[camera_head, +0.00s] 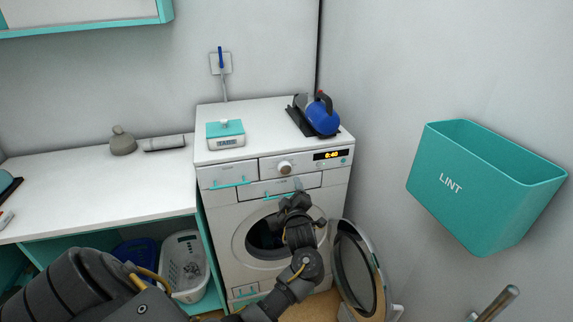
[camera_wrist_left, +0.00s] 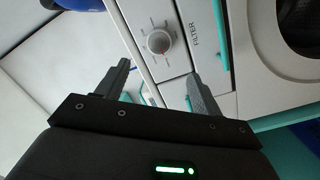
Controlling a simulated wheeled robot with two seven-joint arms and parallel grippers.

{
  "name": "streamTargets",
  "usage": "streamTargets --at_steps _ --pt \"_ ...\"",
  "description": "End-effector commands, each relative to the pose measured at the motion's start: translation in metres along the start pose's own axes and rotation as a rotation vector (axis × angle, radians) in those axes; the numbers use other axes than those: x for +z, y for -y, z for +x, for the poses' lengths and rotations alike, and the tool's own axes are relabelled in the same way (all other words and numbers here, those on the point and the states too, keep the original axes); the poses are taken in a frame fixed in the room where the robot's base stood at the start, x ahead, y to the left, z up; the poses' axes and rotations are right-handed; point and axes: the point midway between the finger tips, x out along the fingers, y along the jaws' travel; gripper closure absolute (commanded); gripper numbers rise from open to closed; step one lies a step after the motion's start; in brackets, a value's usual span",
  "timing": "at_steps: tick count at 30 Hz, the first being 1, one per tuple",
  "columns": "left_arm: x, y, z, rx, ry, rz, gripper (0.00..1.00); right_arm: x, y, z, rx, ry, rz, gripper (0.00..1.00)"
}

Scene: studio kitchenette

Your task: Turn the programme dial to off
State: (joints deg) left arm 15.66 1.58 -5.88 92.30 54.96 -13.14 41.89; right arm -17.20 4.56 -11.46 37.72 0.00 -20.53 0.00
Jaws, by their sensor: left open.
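The programme dial (camera_head: 285,168) is a round silver knob on the washing machine's front panel, left of a lit display (camera_head: 327,155) that reads 0:40. In the left wrist view the dial (camera_wrist_left: 159,41) has printed marks around it. My left gripper (camera_head: 294,202) shows in front of the machine, below the dial. In the left wrist view its two fingers (camera_wrist_left: 160,73) are apart with nothing between them, and the dial appears beyond their tips, not touched. The dial's exact pointer setting is too small to read. My right gripper is not in view.
The round washer door (camera_head: 359,273) stands open at the right. A teal lint bin (camera_head: 484,188) hangs on the right wall. A white basket (camera_head: 184,268) is under the left counter.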

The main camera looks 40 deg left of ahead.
Motion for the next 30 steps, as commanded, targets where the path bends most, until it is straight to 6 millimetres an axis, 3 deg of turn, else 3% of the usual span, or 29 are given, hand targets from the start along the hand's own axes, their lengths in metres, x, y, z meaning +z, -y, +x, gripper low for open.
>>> streamTargets --at_steps 1,6,13,24,30 --pt "0.005 0.002 0.000 0.002 0.007 -0.001 0.33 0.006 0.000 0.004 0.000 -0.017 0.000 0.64" --pt "0.006 0.000 -0.001 0.007 0.007 -0.018 0.33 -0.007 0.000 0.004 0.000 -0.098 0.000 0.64" --pt "0.004 -0.002 0.008 0.008 0.004 -0.021 0.33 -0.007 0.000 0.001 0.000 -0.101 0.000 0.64" --pt "0.003 -0.003 0.074 0.008 0.003 -0.020 0.33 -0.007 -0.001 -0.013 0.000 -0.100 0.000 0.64" --pt "0.005 -0.003 0.098 0.008 0.004 -0.021 0.33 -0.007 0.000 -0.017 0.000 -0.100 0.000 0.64"
